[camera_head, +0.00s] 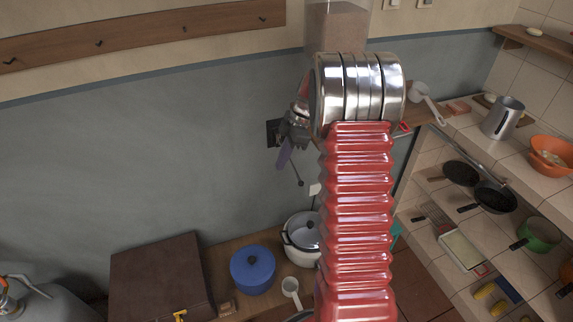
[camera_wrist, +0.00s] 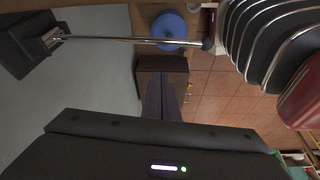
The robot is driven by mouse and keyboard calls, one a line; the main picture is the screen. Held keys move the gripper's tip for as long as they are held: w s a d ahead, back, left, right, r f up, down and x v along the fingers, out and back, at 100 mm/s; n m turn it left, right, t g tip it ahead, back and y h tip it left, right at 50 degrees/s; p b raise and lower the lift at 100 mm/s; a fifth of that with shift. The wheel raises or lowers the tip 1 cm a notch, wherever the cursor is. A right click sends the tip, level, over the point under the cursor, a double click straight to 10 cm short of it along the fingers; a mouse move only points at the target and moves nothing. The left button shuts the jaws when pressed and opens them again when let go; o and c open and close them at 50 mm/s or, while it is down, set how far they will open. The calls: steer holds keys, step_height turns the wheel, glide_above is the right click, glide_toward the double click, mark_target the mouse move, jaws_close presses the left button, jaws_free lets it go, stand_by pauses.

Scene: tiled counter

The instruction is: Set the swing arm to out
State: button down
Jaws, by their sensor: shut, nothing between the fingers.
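The swing arm shows in the wrist view as a thin chrome rod (camera_wrist: 125,41). It runs from a black wall mount (camera_wrist: 28,45) at the left to a dark tip (camera_wrist: 207,44). In the head view the mount (camera_head: 272,132) is on the grey wall, and a thin rod with a small dark tip (camera_head: 301,184) slants down and right, partly hidden behind my gripper. My gripper (camera_head: 283,165) is shut and empty close to the rod. In the wrist view its fingers (camera_wrist: 161,82) are apart from the rod in the picture; the depth between them is unclear.
A blue pot (camera_head: 253,270), a white pot (camera_head: 301,243) and a brown case (camera_head: 160,278) are on the wooden counter below. Pans (camera_head: 494,197) and an orange bowl (camera_head: 551,155) occupy tiled shelves at right. My arm blocks the middle.

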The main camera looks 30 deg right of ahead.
steer(key=w+v, duration=0.1)
steer(key=v, duration=0.7)
steer(key=shift+s, duration=0.4)
steer(key=shift+r, duration=0.1)
